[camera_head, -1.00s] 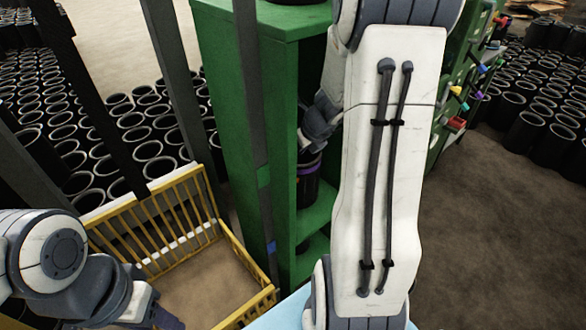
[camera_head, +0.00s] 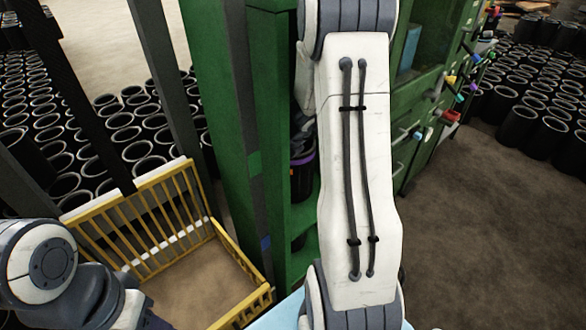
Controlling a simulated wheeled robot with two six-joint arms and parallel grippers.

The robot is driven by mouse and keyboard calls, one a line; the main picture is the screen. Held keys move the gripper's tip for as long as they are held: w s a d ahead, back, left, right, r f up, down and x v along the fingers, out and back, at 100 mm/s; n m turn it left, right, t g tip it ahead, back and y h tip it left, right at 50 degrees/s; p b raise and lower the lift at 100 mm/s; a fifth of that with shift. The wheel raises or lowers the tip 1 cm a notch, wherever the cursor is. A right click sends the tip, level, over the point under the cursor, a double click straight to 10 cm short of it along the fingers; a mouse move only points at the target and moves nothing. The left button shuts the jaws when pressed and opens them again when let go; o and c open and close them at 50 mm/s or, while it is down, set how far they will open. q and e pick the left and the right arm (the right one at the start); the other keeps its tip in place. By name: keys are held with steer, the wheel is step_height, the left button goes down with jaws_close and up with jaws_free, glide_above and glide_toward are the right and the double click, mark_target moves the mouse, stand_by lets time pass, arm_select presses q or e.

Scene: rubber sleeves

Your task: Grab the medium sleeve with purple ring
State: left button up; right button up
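A black sleeve with a purple ring (camera_head: 301,163) stands upright inside the green cabinet (camera_head: 228,120), on one of its shelves. My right arm crosses in front of it and hides its right side. The fingers of my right gripper are hidden behind that arm, so I cannot tell whether they touch the sleeve. My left arm is at the lower left, and its gripper is cut off by the bottom edge.
A yellow-railed crate (camera_head: 160,220) stands left of the cabinet and looks empty. Many black sleeves (camera_head: 130,135) stand on the floor behind it, and more (camera_head: 520,120) at the right. Green drawers (camera_head: 425,100) with coloured items stand behind my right arm. Brown floor (camera_head: 480,230) is clear at right.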

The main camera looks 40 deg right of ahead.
jaws_close()
stand_by(1.2)
